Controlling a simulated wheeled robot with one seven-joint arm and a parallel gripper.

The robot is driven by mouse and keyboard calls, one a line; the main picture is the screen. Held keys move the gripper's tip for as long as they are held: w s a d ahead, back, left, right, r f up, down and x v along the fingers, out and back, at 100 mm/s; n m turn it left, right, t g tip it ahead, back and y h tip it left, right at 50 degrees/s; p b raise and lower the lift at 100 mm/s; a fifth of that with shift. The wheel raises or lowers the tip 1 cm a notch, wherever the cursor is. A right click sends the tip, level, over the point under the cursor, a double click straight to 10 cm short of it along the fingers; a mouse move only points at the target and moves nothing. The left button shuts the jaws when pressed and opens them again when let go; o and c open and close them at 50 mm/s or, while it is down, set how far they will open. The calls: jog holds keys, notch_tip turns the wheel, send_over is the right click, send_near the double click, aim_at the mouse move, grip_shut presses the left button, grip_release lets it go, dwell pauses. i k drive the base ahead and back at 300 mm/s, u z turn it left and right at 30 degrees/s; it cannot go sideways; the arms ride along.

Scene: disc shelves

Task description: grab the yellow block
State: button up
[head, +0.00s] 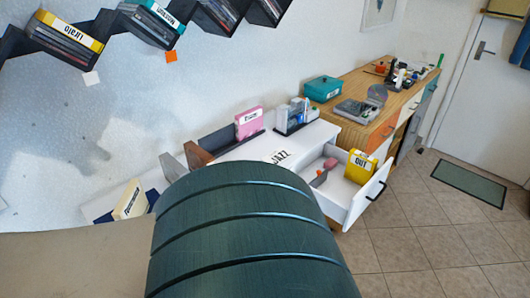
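A yellow block (360,167) with a white label reading "OUT" stands upright in the open white drawer (349,205), near its right end. Its front and top show clearly. Small pinkish and grey pieces (321,176) lie in the same drawer to its left. My gripper is not in view, so its state and distance from the block do not show. The near left part of the drawer is hidden by a large dark green form in the foreground.
Yellow-edged disc boxes (68,34) sit on the zigzag wall shelf. A pink box (249,122) stands on the white cabinet. A wooden sideboard (385,98) with clutter is behind the drawer. Tiled floor (420,225) to the right is mostly clear, with a green mat (470,185).

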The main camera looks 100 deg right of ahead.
aim_at(360, 167)
jog(key=u, duration=0.05)
jog(key=i, duration=0.15)
jog(key=z, duration=4.55)
jog(key=i, duration=0.5)
jog(key=z, duration=0.55)
jog(key=k, duration=1.2)
jog(key=z, duration=0.75)
jog(key=i, duration=2.5)
jog(key=u, duration=0.6)
